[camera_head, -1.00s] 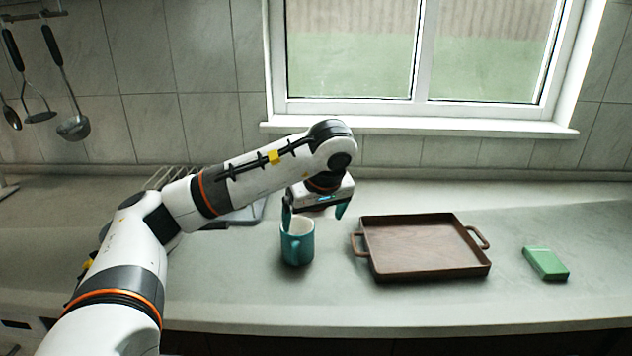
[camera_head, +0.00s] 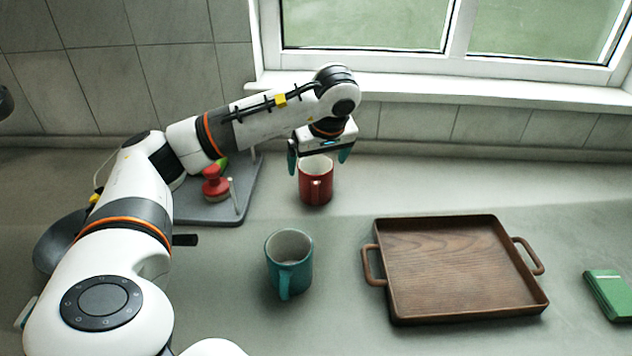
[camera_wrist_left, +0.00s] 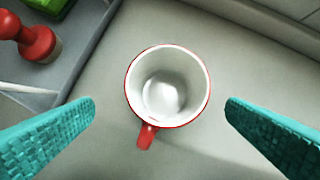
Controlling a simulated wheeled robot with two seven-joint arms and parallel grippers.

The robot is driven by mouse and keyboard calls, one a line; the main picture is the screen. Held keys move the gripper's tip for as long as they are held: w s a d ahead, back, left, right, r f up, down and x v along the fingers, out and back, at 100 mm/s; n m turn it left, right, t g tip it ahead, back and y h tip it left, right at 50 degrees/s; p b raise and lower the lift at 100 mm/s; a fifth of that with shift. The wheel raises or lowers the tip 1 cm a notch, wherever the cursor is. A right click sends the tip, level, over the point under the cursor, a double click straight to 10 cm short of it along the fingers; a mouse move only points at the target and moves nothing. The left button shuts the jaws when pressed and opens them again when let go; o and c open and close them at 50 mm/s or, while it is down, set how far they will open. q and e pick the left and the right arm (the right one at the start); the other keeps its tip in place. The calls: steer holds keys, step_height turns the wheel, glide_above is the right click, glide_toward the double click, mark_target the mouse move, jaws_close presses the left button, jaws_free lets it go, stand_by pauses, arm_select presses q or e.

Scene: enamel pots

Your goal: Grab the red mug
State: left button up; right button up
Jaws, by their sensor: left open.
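The red mug (camera_head: 316,184) stands upright on the counter below my left gripper in the head view. In the left wrist view the red mug (camera_wrist_left: 167,88) shows from above, with a white, empty inside and its handle toward the bottom of the picture. My left gripper (camera_head: 319,160) is open, pointing down above the mug. Its teal fingers (camera_wrist_left: 160,115) stand apart on either side of the mug in the wrist view, with clear gaps and no contact. My right gripper is not in view.
A teal mug (camera_head: 288,262) stands nearer on the counter. A brown wooden tray (camera_head: 455,318) lies to the right, with a green box (camera_head: 609,293) beyond it. A grey rack (camera_head: 247,190) holding a red-handled item (camera_head: 215,184) is left of the red mug. The window wall is behind.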

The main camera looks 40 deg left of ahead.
arm_select(q)
steer(key=x, duration=0.8)
steer(key=shift+w+a+f, duration=0.2)
steer(key=shift+w, duration=0.2)
steer(key=shift+r, duration=0.1)
steer(key=c, duration=1.2)
